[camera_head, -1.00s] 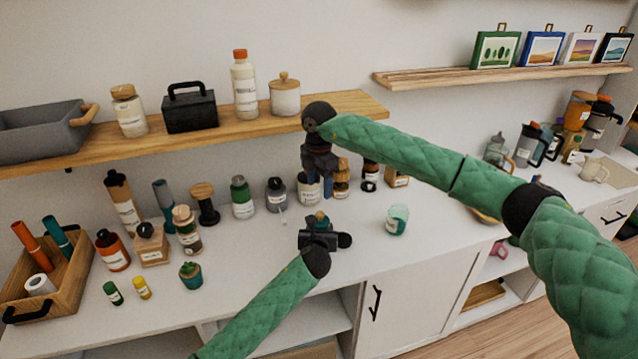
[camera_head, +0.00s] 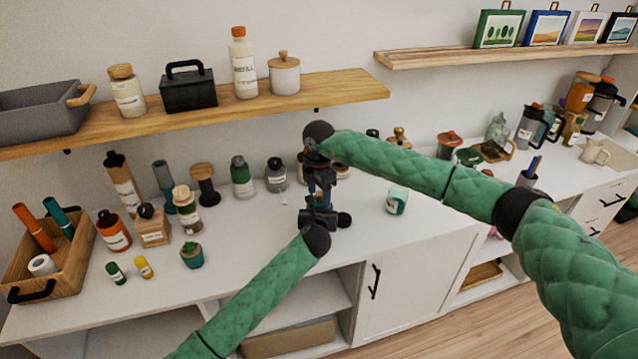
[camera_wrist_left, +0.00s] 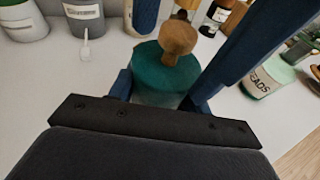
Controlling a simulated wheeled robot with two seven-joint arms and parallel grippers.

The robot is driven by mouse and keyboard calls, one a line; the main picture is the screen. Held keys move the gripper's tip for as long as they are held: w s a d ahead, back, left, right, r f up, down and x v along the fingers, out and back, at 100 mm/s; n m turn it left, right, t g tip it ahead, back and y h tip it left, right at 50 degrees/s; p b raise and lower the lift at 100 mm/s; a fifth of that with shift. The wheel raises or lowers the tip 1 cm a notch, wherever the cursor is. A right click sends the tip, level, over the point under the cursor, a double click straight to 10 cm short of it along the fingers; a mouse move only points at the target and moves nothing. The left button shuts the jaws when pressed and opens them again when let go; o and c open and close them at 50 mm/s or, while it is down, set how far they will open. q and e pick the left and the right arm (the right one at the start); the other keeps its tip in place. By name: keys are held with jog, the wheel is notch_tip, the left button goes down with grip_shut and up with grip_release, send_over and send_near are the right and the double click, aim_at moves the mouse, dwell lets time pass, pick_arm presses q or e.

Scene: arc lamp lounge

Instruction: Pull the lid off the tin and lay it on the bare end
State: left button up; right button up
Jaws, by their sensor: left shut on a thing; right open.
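The tin (camera_wrist_left: 153,97) sits between the fingers of my left gripper (camera_wrist_left: 160,92) in the left wrist view. Its teal lid (camera_wrist_left: 158,72) has a brown wooden knob (camera_wrist_left: 179,38) and is on the tin. My left gripper (camera_head: 322,215) is shut on the tin, low over the counter. My right gripper (camera_head: 320,186) is open, pointing down directly above the left one. One dark blue right finger (camera_wrist_left: 240,48) crosses the left wrist view right of the knob. In the head view the grippers mostly hide the tin.
A jar labelled BEADS (camera_head: 397,200) stands right of the grippers; it also shows in the left wrist view (camera_wrist_left: 268,77). Bottles, such as a green one (camera_head: 241,178) and a grey one (camera_head: 276,175), stand behind left. A wooden crate (camera_head: 62,262) is far left. The counter's front left-middle (camera_head: 250,230) is clear.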

aim_at(319, 193)
jog(key=shift+f, duration=0.55)
jog(key=c, duration=0.7)
jog(key=shift+r, duration=0.25)
jog(key=shift+r, duration=0.7)
jog(key=shift+r, duration=0.35)
jog(key=shift+r, duration=1.95)
pick_arm(q)
jog(key=o, duration=1.4)
